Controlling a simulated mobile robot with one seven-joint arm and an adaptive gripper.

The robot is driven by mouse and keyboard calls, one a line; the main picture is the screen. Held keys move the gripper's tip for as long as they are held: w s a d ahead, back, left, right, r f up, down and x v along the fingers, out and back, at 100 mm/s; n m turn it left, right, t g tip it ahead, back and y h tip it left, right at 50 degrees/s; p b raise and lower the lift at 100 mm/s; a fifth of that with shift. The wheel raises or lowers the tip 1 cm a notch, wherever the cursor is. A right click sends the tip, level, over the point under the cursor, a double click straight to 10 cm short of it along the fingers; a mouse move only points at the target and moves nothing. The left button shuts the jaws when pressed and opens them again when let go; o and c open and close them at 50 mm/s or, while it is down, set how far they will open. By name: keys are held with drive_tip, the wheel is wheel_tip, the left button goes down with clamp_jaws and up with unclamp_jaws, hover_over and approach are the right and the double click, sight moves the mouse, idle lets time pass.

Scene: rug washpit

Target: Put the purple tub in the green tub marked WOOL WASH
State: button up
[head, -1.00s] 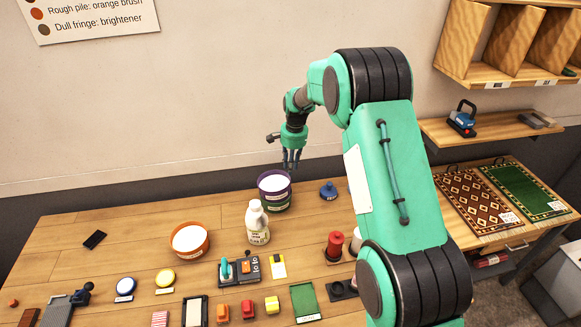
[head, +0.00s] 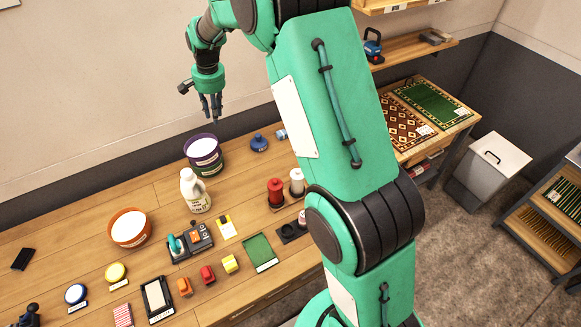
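The purple tub (head: 190,158), with a white top or filling, stands at the back of the wooden bench. Below its purple upper band shows a dark green lower part (head: 213,170) with a pale label too small to read. It looks like the purple tub sits nested inside a green tub. My gripper (head: 212,118) points down just above and behind the tub's rim in the head view. Its fingers are apart with nothing between them, and they look clear of the tub.
A white bottle (head: 195,192) stands close in front of the tubs, and a blue-lidded item (head: 259,143) is to their right. An orange tub (head: 129,228) is at front left. Red and white spools (head: 276,194) and small tools crowd the front. Bare bench lies left of the tubs.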

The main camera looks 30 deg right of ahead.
drive_tip(key=s+d+r+n+t, duration=0.2)
drive_tip(key=s+r+n, duration=0.2)
drive_tip(key=s+r, duration=1.7)
drive_tip(key=s+f+n+t, duration=0.2)
drive_tip(key=s+n, duration=0.1)
drive_tip(key=s, duration=2.5)
drive_tip(key=shift+s+d+n+h, duration=0.2)
drive_tip(key=shift+d+n+h, duration=0.1)
drive_tip(key=shift+n+h, duration=0.1)
wheel_tip(320, 180, down, 9)
drive_tip(key=b, duration=0.9)
drive_tip(key=shift+f+b, duration=0.2)
drive_tip(key=shift+b, duration=0.1)
